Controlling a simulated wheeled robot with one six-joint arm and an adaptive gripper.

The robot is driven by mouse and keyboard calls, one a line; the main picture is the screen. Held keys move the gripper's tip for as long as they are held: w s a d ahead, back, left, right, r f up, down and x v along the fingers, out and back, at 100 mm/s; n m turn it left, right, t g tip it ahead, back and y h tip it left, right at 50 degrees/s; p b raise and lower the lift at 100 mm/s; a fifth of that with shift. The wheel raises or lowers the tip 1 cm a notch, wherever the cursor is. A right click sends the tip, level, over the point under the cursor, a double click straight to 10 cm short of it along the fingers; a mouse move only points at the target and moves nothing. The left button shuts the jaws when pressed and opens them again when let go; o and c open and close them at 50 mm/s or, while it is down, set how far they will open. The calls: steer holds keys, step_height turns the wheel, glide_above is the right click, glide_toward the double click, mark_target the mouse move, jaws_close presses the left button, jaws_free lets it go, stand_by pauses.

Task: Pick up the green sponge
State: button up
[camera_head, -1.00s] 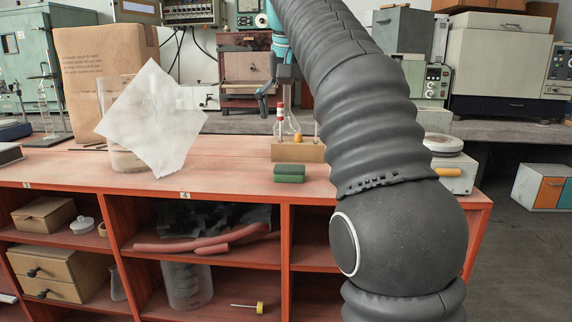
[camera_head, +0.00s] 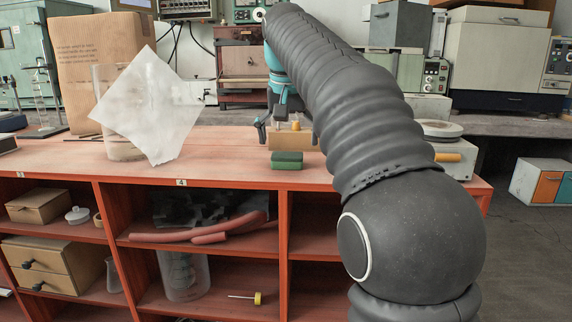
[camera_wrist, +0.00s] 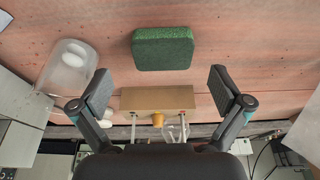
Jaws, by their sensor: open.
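The green sponge (camera_head: 287,160) lies flat on the reddish bench top near its front edge. In the wrist view the sponge (camera_wrist: 162,48) is ahead of the fingertips, roughly midway between them and apart from both. My gripper (camera_wrist: 158,88) is open and empty, its two dark finger pads spread wide. Part of the gripper is hidden by my arm there.
A wooden block (camera_head: 290,140) with glassware stands just behind the sponge. A clear beaker (camera_wrist: 68,68) shows at left in the wrist view. A white sheet (camera_head: 150,106) and a cardboard box (camera_head: 90,60) stand on the left. Bare bench top (camera_head: 230,150) lies left of the sponge.

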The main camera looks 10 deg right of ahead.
mark_target(287, 155)
steer(key=shift+b+x, duration=0.4)
steer(key=shift+x, duration=1.55)
steer(key=shift+a, duration=0.2)
steer(key=c, duration=0.7)
